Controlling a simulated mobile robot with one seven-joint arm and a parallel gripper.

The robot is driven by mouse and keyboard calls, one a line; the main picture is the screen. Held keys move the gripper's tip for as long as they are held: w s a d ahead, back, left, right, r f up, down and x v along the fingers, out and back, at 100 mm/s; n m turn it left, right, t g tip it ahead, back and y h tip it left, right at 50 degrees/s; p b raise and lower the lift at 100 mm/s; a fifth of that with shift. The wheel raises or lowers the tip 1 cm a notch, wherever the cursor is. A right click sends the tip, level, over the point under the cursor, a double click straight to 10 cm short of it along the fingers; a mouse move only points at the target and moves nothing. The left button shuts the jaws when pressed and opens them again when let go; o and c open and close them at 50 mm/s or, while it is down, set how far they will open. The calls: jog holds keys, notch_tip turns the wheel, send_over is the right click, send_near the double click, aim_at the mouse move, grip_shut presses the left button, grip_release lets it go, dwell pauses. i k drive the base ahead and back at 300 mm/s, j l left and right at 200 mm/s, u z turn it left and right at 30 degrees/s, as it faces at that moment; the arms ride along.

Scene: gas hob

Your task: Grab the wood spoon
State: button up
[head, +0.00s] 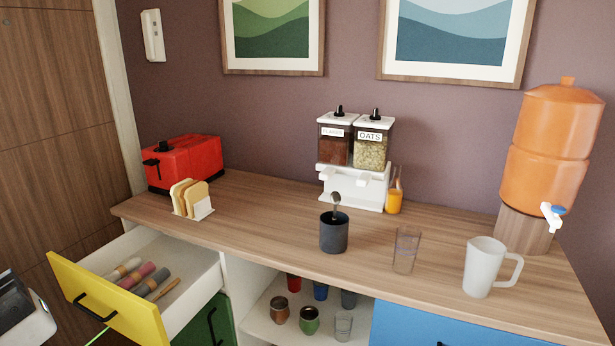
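A thin brown, wood-coloured piece (163,290) lies in the open yellow-fronted drawer (195,262) at the lower left. It may be the wood spoon, but its shape is too small to tell. It lies to the right of several coloured rod-like items (140,275). A grey metal-looking spoon (336,200) stands in a dark grey cup (334,234) on the counter. A white and dark part, possibly of my arm, shows at the lower left edge, left of the drawer. No gripper fingers can be made out.
On the wooden counter (255,215) stand a red toaster (185,162), a bread rack, a cereal dispenser (354,150), glasses, a white pitcher (484,268) and an orange water dispenser (548,140). The drawer's yellow front (100,300) juts out. Cups fill an open shelf below.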

aim_at(178, 279)
jog(key=i+j+z, duration=0.3)
jog(key=j, duration=0.3)
jog(key=j+z, duration=0.3)
jog(key=j, duration=0.3)
jog(key=i+j+z, duration=0.1)
jog(key=j+z, duration=0.2)
jog(key=j, duration=0.4)
jog(key=k+j+z, duration=0.15)
jog(key=j, duration=0.75)
jog(key=i, duration=0.05)
